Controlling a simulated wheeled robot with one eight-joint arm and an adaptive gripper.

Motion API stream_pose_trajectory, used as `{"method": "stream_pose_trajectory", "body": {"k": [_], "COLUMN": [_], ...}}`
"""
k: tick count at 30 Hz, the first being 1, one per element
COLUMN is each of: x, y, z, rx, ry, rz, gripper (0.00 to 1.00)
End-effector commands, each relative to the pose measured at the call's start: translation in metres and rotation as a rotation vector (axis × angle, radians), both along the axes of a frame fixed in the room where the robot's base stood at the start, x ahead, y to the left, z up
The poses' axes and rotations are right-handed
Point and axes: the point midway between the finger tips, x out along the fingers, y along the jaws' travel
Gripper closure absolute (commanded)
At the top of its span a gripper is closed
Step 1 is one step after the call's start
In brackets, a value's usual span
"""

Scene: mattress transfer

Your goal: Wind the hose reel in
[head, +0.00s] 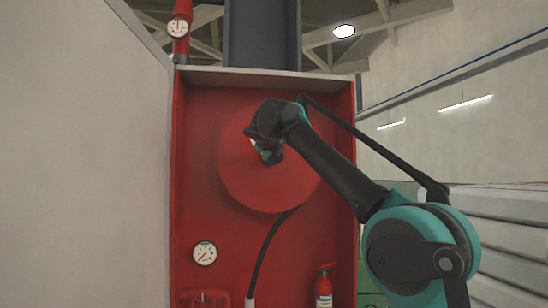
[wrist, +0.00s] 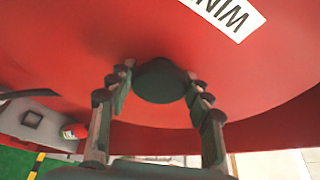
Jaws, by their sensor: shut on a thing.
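The red hose reel (head: 280,192) is a round disc inside an open red cabinet. My gripper (head: 265,152) is at the disc's face, near its middle in the head view, and my arm covers part of the disc. In the wrist view the reel's red face (wrist: 85,45) fills the top. A dark round handle knob (wrist: 160,85) stands on that face. My gripper's two fingers close on the knob, one on each side. A black hose (head: 265,250) hangs from the lower edge of the reel to a pale end piece.
The red cabinet (head: 346,150) has side walls close around the reel. A gauge (head: 204,253) and a small fire extinguisher (head: 323,287) sit low in it. A pale wall (head: 80,150) stands close at left. A white label (wrist: 225,15) is on the reel face.

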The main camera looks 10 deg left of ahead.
Motion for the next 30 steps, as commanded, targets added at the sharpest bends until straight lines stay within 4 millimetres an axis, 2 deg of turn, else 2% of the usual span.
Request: {"method": "stream_pose_trajectory", "body": {"k": [13,14,18,30], "x": [0.0016,0.0017,0.0014,-0.0048], "y": [0.001,0.001,0.001,0.0009], "z": [0.002,0.002,0.0014,0.0021], "rx": [0.011,0.011,0.011,0.011], "ry": [-0.003,-0.004,-0.002,0.001], "rz": [0.005,0.005,0.004,0.003], "gripper": [1.0,0.49,0.31,0.3]}}
